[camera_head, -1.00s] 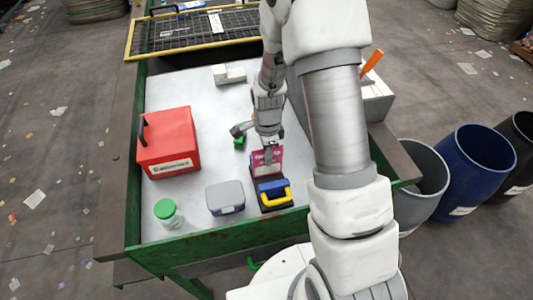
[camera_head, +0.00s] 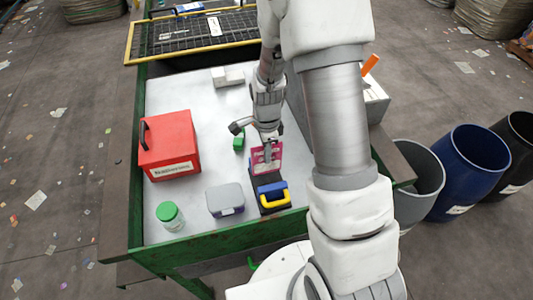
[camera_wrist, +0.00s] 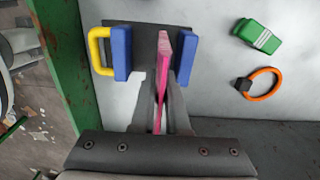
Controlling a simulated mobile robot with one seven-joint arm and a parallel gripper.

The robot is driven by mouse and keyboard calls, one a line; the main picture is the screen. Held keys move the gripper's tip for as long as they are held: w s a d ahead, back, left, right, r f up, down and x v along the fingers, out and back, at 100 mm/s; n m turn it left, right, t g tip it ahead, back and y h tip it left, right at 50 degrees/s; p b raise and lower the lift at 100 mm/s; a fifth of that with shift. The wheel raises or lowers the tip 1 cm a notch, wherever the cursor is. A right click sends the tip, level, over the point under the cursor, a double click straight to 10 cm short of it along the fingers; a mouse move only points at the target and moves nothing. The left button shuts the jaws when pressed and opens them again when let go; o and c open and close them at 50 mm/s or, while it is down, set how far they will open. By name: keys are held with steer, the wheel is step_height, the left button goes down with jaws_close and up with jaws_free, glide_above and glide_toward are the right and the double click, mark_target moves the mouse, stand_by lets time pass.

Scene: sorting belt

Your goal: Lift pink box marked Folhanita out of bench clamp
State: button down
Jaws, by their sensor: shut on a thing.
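The pink box (camera_head: 265,158) stands on edge at the bench clamp, with white lettering too small to read surely. The clamp has blue jaws (camera_head: 271,187) and a yellow handle (camera_head: 275,198) near the front of the bench. My gripper (camera_head: 268,149) is shut on the upper part of the pink box. In the wrist view the pink box (camera_wrist: 163,58) shows edge-on between my gripper's fingers (camera_wrist: 162,115). It lies between the two blue jaws (camera_wrist: 121,52), nearer the right one, with a gap on its left. I cannot tell whether its lower edge is clear of the clamp.
A grey-lidded box (camera_head: 225,199) stands left of the clamp, with a green-capped jar (camera_head: 170,214) and a red case (camera_head: 168,147) farther left. A small green block (camera_head: 239,141) lies behind. The wrist view shows an orange ring (camera_wrist: 264,84). Bins (camera_head: 467,165) stand right of the bench.

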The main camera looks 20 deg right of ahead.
steer(key=shift+r+p, duration=1.55)
steer(key=shift+r, duration=0.9)
